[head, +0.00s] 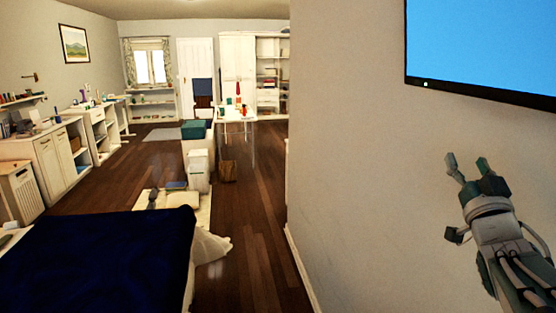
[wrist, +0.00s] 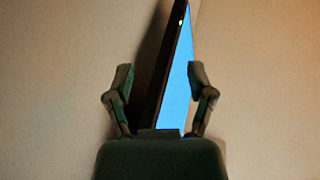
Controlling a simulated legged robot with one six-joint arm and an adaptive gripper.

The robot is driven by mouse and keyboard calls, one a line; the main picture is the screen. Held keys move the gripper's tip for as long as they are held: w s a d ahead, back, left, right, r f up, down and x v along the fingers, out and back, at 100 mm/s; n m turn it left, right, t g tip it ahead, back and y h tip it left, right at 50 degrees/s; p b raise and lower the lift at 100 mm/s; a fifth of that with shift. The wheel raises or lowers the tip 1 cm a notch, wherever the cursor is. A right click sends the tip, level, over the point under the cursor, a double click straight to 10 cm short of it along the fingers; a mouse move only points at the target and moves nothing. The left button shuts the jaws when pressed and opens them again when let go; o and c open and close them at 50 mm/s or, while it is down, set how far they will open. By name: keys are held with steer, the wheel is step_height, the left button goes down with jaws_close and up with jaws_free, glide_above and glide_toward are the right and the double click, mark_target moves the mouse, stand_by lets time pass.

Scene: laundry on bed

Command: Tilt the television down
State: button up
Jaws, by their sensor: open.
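The television (head: 480,45) hangs on the wall at the upper right of the head view, with a lit blue screen and a black frame. Its top and right side are cut off there. My gripper (head: 466,160) is open and empty below the television's lower edge, apart from it in the head view. In the wrist view the television (wrist: 179,75) shows nearly edge-on. It appears between the two open fingers of my gripper (wrist: 160,92). I cannot tell how far ahead of the fingertips it is.
The wall (head: 375,180) runs beside my arm. A bed with a dark blue cover (head: 100,255) stands at the lower left. Cabinets (head: 55,160) line the left wall. The wooden floor (head: 255,230) between bed and wall is mostly clear.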

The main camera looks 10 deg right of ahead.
steer(key=s+a+f+g+y, duration=0.25)
steer(key=a+f+g, duration=0.65)
steer(key=a+f, duration=0.55)
steer(key=s+a+f+n+g+y, duration=0.4)
steer(key=s+a+f+g, duration=0.3)
steer(key=s+a+f, duration=0.3)
steer(key=shift+s+a+f+n+y, duration=0.35)
steer(key=shift+s+a+n, duration=0.2)
steer(key=shift+s, duration=0.6)
